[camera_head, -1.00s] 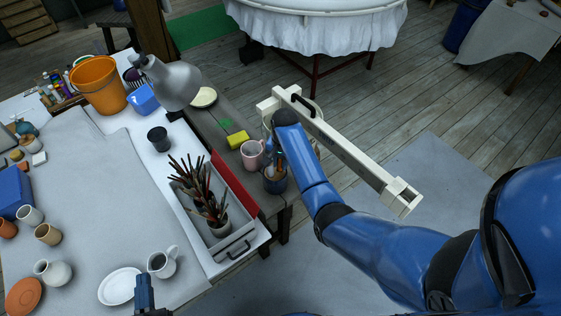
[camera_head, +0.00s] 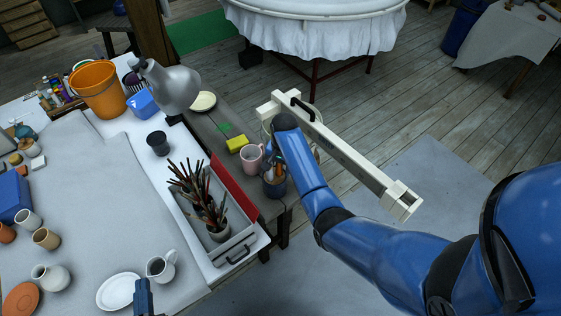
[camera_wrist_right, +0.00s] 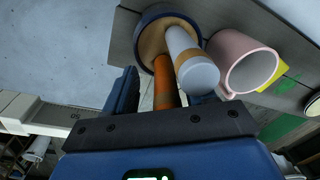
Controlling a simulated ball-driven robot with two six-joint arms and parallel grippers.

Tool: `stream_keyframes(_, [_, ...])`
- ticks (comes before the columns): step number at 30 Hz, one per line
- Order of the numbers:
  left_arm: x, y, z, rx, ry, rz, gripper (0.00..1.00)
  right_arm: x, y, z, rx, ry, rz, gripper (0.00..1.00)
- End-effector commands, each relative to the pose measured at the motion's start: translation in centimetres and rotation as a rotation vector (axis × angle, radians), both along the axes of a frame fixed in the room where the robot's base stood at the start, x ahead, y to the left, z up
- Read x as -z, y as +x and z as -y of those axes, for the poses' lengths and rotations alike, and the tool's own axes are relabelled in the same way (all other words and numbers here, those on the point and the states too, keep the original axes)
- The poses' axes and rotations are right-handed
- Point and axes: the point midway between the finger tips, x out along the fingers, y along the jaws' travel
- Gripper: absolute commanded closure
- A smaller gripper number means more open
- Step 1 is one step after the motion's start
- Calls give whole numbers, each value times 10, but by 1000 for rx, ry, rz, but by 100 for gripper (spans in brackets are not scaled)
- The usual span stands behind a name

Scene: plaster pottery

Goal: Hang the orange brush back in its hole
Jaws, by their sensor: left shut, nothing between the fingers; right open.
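In the right wrist view, an orange stick (camera_wrist_right: 164,85), which looks like the orange brush handle, slants out of a dark blue pot (camera_wrist_right: 142,38). A thicker pale handle with an orange band (camera_wrist_right: 196,73) leans beside it. My right gripper (camera_wrist_right: 166,88) is open, and the orange stick shows between its fingers, not gripped. In the head view the pot (camera_head: 276,188) stands at the bench edge beside my right forearm, which hides most of that gripper. My left gripper (camera_head: 143,294) is shut and empty near the white plate. I cannot make out the hole.
A pink mug (camera_head: 252,160) stands close to the pot, with a yellow sponge (camera_head: 237,143) behind it. A tray of several brushes (camera_head: 240,241) is to the left. A white beam (camera_head: 345,155) with a dark handle runs behind my right forearm.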

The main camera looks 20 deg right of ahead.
Motion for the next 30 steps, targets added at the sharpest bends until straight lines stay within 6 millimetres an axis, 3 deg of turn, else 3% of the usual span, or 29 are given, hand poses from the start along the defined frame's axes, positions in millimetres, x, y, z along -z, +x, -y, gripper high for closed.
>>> stream_keyframes(5, [3,0,0,0,0,0,100,-15,0,1,0,0,4,45])
stream_keyframes(19, [15,0,0,0,0,0,100,-88,-5,4,0,0,5,45])
stream_keyframes(30, [17,0,0,0,0,0,100,-106,-6,5,-17,0,8,45])
